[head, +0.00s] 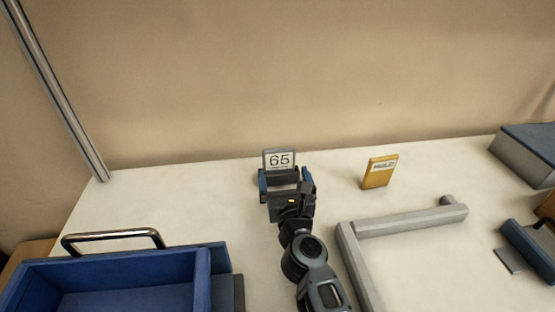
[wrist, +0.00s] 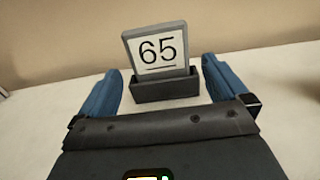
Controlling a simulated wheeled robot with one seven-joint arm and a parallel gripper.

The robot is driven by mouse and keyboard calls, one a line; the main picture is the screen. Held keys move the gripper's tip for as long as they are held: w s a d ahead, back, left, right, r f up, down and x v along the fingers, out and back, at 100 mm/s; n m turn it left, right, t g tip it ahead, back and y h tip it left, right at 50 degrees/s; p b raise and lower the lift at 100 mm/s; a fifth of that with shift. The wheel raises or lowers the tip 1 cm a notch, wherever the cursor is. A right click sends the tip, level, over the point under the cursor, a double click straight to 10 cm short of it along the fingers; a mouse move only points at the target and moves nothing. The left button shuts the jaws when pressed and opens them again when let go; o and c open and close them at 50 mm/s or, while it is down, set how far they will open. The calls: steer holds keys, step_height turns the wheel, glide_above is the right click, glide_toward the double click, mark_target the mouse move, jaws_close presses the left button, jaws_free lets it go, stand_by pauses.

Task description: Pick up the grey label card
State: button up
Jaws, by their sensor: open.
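The grey label card (head: 279,157) shows a white face with the number 65. It stands upright, leaning back slightly, in a dark holder (wrist: 166,90) on the table. It also shows in the wrist view (wrist: 157,49), just ahead of my gripper. My gripper (head: 279,178) is open, with one blue finger on each side of the holder. In the wrist view the fingers (wrist: 163,82) are apart from the card and the holder. In the head view my gripper hides the lower part of the holder.
A yellow card (head: 379,173) stands to the right. Grey bars (head: 410,221) lie at the front right. A blue bin (head: 110,285) with a metal handle is at the front left. A grey-blue box (head: 525,157) is at the far right. The table (head: 190,195) left of my gripper is clear.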

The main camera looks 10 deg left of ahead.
mark_target(279, 164)
steer(key=b+x, duration=0.1)
steer(key=x, duration=0.3)
steer(key=b+x, duration=0.1)
steer(key=x, duration=0.1)
steer(key=shift+s+a+f+b, duration=0.1)
steer(key=shift+f+b, duration=0.2)
steer(key=shift+f, duration=0.1)
steer(key=shift+w+a+r, duration=0.1)
steer(key=shift+w, duration=0.3)
steer(key=shift+c, duration=0.3)
steer(key=c, duration=0.6)
